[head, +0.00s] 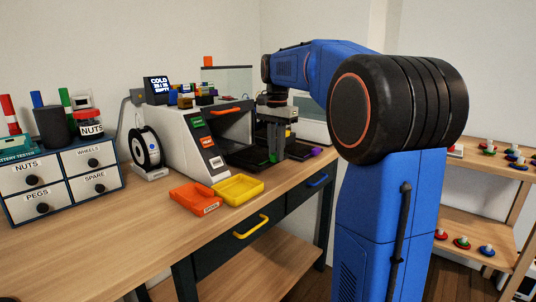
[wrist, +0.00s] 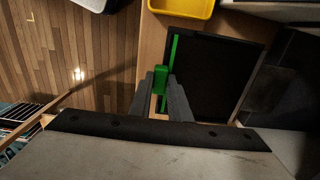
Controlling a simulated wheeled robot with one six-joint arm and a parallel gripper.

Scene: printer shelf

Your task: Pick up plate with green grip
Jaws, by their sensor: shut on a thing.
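A flat black plate (wrist: 215,75) with a green strip along one edge fills the right of the wrist view. Its green grip (wrist: 161,76) sticks out from that edge, between the fingertips of my gripper (wrist: 162,84). My gripper is shut on the grip. In the head view my gripper (head: 273,148) points down in front of the open printer (head: 198,142), and the dark plate (head: 244,158) shows at its left. I cannot tell whether the plate touches the bench or is lifted.
An orange tray (head: 195,198) and a yellow tray (head: 239,190) stand at the bench's front, left of my gripper. A filament spool (head: 146,148) and a drawer cabinet (head: 66,178) are further left. A purple item (head: 315,152) lies to the right.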

